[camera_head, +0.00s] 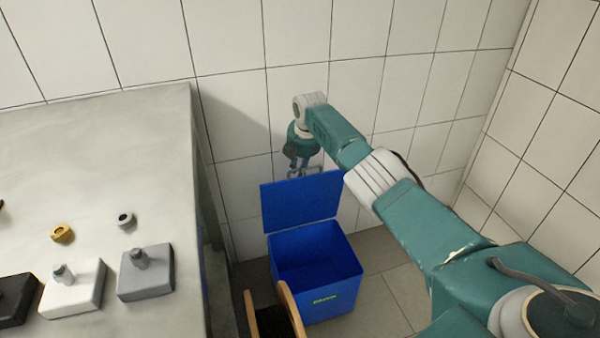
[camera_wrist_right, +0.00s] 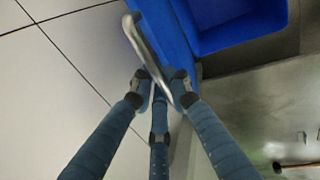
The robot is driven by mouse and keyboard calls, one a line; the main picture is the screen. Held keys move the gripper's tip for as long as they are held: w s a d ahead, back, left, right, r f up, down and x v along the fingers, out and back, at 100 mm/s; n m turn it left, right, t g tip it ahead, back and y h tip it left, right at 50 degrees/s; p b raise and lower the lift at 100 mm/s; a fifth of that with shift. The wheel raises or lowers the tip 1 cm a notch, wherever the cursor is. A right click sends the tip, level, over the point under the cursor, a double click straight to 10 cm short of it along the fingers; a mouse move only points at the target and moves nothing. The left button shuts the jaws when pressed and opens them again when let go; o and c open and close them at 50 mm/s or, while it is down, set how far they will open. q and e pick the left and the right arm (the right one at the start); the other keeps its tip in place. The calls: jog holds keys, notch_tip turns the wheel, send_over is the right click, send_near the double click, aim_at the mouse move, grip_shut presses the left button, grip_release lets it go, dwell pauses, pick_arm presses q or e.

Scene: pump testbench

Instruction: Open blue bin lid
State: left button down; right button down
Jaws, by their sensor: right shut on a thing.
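The blue bin (camera_head: 320,268) stands on the floor against the tiled wall, and its inside looks empty. Its blue lid (camera_head: 300,203) stands raised, roughly upright, at the back of the opening. My right gripper (camera_head: 304,168) is at the top edge of the lid, on its wall side. In the right wrist view my right gripper (camera_wrist_right: 163,98) is shut on the metal lid handle (camera_wrist_right: 150,52), a curved bar beside the lid (camera_wrist_right: 180,35). The bin's open inside (camera_wrist_right: 235,20) also shows there. My left gripper is not in view.
A grey table (camera_head: 110,180) stands on the left, with a grey block (camera_head: 146,280), a white block (camera_head: 72,300), a brass ring (camera_head: 62,233) and a grey ring (camera_head: 125,220). A wooden-rimmed object (camera_head: 270,318) stands in front of the bin. Tiled floor (camera_head: 385,305) is free to its right.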

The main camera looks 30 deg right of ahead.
dwell(0.3)
jog(key=c, duration=1.8)
grip_release()
jog(key=shift+d+f, duration=0.1)
jog(key=v, duration=1.2)
